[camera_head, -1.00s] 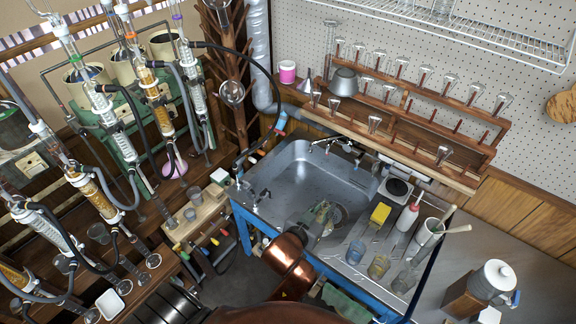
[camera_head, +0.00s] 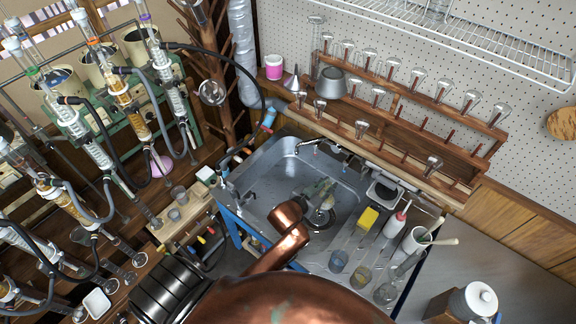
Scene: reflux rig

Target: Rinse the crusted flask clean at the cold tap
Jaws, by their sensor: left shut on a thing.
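My left gripper (camera_head: 321,200), on a copper-coloured arm, reaches over the grey metal sink (camera_head: 272,172). It is shut on a glass flask (camera_head: 321,217), which shows as a dark, round, partly clear shape at the jaws, over the basin's front right. The gripper hides part of it, and I cannot make out its crust. A metal tap (camera_head: 322,146) stands at the sink's back edge, behind and apart from the flask. I cannot tell whether water runs. Another small fitting (camera_head: 240,198) sits on the sink's left rim. My right gripper is not in view.
Right of the basin stand a yellow sponge (camera_head: 367,218), a white bottle (camera_head: 395,224), glass beakers (camera_head: 338,261) and a mug with a pestle (camera_head: 416,240). A wooden rack (camera_head: 425,128) of flasks is behind. Glassware rigs crowd the left.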

